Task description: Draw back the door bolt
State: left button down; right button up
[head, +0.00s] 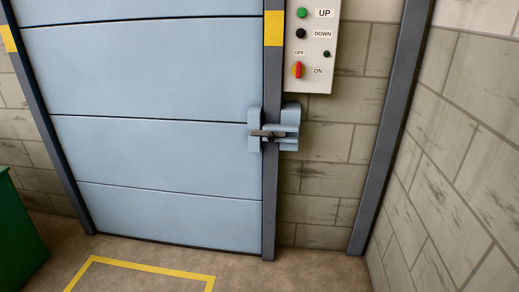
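The door bolt (268,134) is a dark bar with a small knob, lying level at the right edge of the door. It spans a blue-grey bracket (254,143) on the door side and a larger blue-grey bracket (289,126) on the wall side, crossing the dark door post. The door (160,135) is a pale blue panelled shutter and its bottom edge is down at the floor. Neither of my grippers shows in the head view.
A control box (311,45) with UP and DOWN buttons and a red-yellow switch hangs above the bolt. A dark post (385,140) and a block wall (460,140) stand to the right. A green object (18,235) is at lower left. The floor ahead looks clear, with yellow marking.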

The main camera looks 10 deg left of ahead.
aim_at(271, 135)
jog(key=z, duration=0.35)
jog(key=i, duration=1.4)
jog(key=z, duration=0.1)
